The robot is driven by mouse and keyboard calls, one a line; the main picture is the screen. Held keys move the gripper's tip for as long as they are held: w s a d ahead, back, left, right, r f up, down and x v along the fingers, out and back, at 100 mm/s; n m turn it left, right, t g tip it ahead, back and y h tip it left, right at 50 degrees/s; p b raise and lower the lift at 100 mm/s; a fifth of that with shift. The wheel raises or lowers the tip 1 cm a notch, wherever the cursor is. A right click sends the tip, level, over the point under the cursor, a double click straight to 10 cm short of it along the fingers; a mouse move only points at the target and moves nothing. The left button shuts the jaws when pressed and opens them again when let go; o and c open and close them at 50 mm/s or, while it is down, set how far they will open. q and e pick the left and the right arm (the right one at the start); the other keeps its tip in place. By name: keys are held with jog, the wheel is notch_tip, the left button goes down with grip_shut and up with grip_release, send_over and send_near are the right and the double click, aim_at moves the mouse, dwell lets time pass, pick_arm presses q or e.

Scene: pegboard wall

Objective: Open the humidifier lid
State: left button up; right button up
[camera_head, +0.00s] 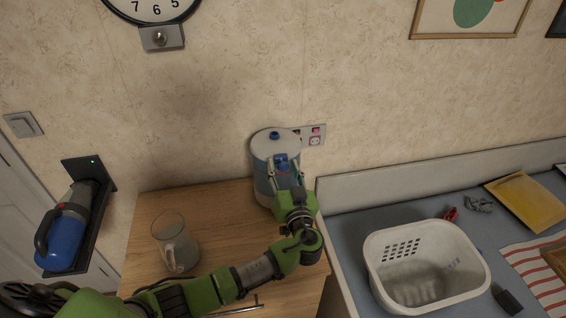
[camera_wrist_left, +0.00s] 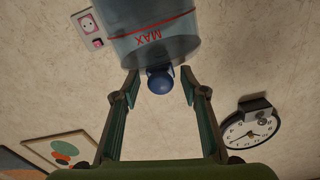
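The humidifier (camera_head: 262,183) is a cylinder with a translucent bluish tank and a white lid (camera_head: 263,147), standing against the wall at the back of the wooden cabinet top. The lid looks closed, with a blue knob on top (camera_head: 274,135). A blue part (camera_head: 281,160) shows at its front upper edge. My left gripper (camera_head: 284,174) is at the humidifier's upper front. In the left wrist view my left gripper (camera_wrist_left: 159,88) is open, its fingers on either side of a round blue part (camera_wrist_left: 159,82), with gaps visible. My right gripper is not in view.
A clear mug (camera_head: 176,245) stands left on the cabinet top (camera_head: 205,205). A white basket (camera_head: 425,265) sits on the blue-grey counter (camera_head: 355,225) at right. A blue appliance (camera_head: 68,232) hangs on the left wall. A wall socket (camera_head: 314,136) is just right of the humidifier.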

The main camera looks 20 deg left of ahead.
pick_arm(q)
jog(key=shift+w+a, duration=0.25)
jog(key=shift+w, duration=0.1)
jog(key=shift+c, duration=0.5)
grip_shut()
